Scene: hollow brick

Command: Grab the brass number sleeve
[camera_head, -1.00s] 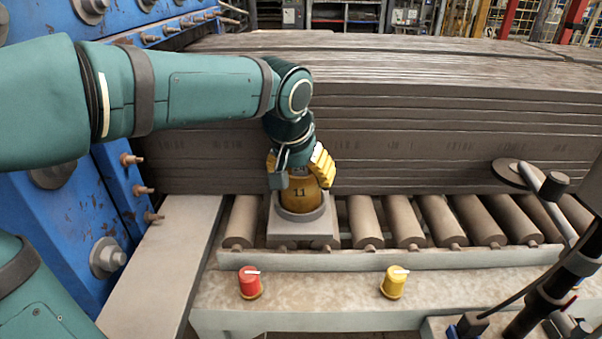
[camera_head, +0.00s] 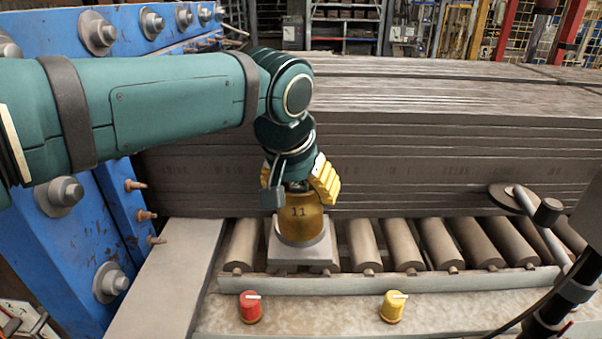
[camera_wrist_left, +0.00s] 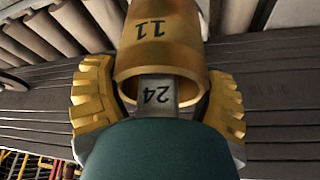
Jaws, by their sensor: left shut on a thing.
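The brass number sleeve (camera_head: 304,222), marked 11, stands upright above a grey ring base (camera_head: 303,256) on the roller bed. Its lower end is at the ring, and I cannot tell whether it is fully clear of it. My left gripper (camera_head: 300,183) comes down from above and is shut on the sleeve's upper end. In the left wrist view its yellow fingers (camera_wrist_left: 158,100) press on both sides of the sleeve (camera_wrist_left: 158,52). A grey block (camera_wrist_left: 157,95) marked 24 shows at the sleeve's mouth. My right gripper is not in view.
A stack of grey sheets (camera_head: 420,150) stands close behind the rollers (camera_head: 405,246). A blue machine frame (camera_head: 85,210) with bolts is at the left. A red knob (camera_head: 250,307) and a yellow knob (camera_head: 393,307) are in front. A dark post (camera_head: 560,300) is at the right.

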